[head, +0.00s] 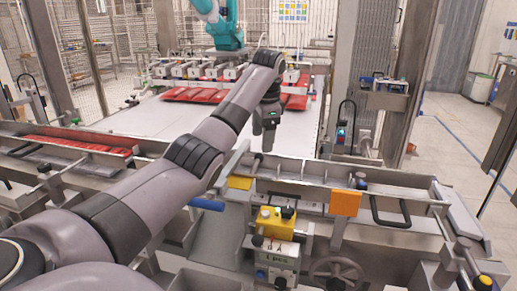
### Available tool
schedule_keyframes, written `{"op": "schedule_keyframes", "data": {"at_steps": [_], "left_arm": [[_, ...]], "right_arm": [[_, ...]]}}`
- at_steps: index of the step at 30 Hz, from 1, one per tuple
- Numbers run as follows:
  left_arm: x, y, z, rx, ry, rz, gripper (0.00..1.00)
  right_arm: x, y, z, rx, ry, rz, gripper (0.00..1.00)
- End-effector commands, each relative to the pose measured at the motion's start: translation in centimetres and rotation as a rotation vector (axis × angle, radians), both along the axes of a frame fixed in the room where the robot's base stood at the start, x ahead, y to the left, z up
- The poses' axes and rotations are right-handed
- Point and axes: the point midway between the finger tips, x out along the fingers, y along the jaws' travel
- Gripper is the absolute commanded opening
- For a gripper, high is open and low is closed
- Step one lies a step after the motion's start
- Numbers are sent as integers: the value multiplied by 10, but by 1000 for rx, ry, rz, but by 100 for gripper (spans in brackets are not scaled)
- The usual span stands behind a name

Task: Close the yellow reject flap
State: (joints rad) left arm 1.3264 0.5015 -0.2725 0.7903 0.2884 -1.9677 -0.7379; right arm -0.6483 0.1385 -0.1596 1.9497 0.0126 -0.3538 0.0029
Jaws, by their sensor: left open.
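A small yellow flap (240,182) sits at the near side of the metal rail, left of the picture's middle. It looks like a tilted plate, and I cannot tell how far open it stands. An orange plate (345,203) hangs upright on the same rail further right. My left gripper (267,146) points down above and beyond the rail, up and to the right of the yellow flap and apart from it. It is open, with nothing seen in it. My right gripper is out of view.
A yellow control box (275,222) with knobs stands in front of the rail, above a counter plate and near a handwheel (335,272). A blue handle (206,204) lies left of it. The pale conveyor has clear space.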

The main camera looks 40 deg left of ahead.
Motion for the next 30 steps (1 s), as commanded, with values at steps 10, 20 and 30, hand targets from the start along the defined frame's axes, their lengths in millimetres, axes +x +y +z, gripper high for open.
{"op": "schedule_keyframes", "data": {"at_steps": [10,20,30], "left_arm": [[1,3,-21,0,4,0,71],[5,10,-64,-1,3,0,71],[6,11,-71,0,0,0,71]], "right_arm": [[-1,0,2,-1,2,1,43],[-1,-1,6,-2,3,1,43],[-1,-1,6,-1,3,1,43]]}}
